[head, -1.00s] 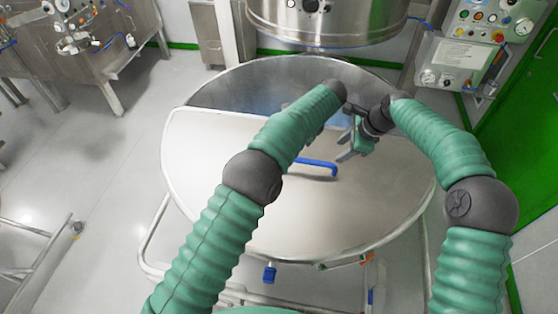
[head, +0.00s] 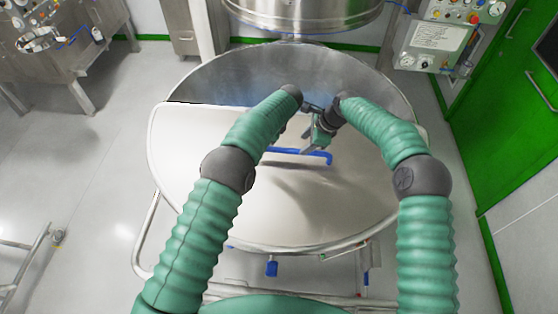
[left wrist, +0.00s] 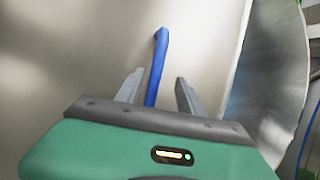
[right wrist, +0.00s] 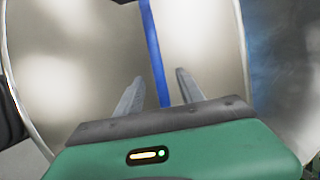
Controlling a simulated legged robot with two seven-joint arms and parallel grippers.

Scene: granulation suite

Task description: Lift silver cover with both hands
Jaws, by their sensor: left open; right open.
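The silver cover (head: 185,150) is a pale half-round lid over the near part of a round steel bowl. Its blue bar handle (head: 318,157) shows near the middle of the head view. My right gripper (head: 313,139) is open near the handle's right part. In the right wrist view, the handle (right wrist: 154,50) runs down between its open fingers (right wrist: 160,77). My left gripper is hidden behind my left forearm in the head view. In the left wrist view, its open fingers (left wrist: 158,77) stand either side of the handle (left wrist: 158,65). I cannot tell whether any finger touches it.
The steel bowl (head: 215,80) is open behind the cover. A steel drum (head: 300,15) hangs above its far side. A control panel (head: 435,45) and green door (head: 510,120) are at the right. Steel equipment (head: 60,45) stands at the back left. The left floor is mostly clear.

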